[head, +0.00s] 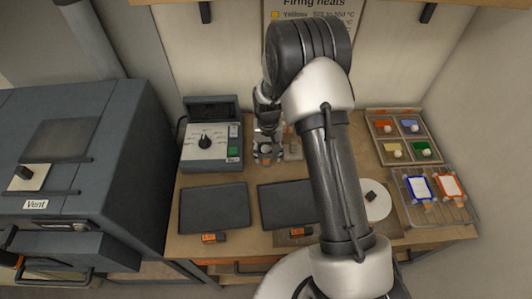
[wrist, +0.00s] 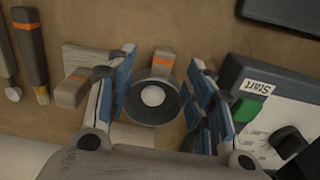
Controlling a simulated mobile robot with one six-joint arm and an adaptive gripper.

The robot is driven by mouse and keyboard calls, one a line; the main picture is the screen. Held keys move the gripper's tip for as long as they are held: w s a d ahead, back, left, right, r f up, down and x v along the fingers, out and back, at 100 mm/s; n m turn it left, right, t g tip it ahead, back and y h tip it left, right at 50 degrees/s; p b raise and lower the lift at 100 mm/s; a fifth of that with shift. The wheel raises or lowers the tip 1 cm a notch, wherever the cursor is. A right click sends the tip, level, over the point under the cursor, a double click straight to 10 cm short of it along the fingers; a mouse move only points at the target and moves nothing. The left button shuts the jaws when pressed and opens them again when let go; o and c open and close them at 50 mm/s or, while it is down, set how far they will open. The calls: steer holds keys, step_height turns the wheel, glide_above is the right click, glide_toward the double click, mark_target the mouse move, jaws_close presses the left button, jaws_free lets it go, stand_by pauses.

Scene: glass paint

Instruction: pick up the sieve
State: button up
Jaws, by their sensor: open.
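The sieve (wrist: 139,106) shows in the wrist view as a round dark-grey cup with a pale round spot in its middle. Its short handle (wrist: 163,62), with an orange band, points to the top of the picture. My gripper (wrist: 163,78) is open, with one blue-sided finger to each side of the sieve. Whether a finger touches it I cannot tell. In the head view my gripper (head: 267,152) is low over the bench beside the control box, and the sieve is hard to make out there.
A control box (head: 190,157) with a green button stands close left of my gripper. In the wrist view, a wooden-handled tool (wrist: 72,91) lies close left. Dark trays (head: 214,209) lie in front. A paint tray (head: 378,126) and wire rack (head: 408,213) are right, a kiln (head: 130,150) far left.

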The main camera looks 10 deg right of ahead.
mark_target(266, 160)
steer(key=f, duration=0.4)
steer(key=shift+w+a, duration=0.2)
steer(key=shift+w, duration=0.05)
steer(key=shift+c, duration=0.5)
jaws_close()
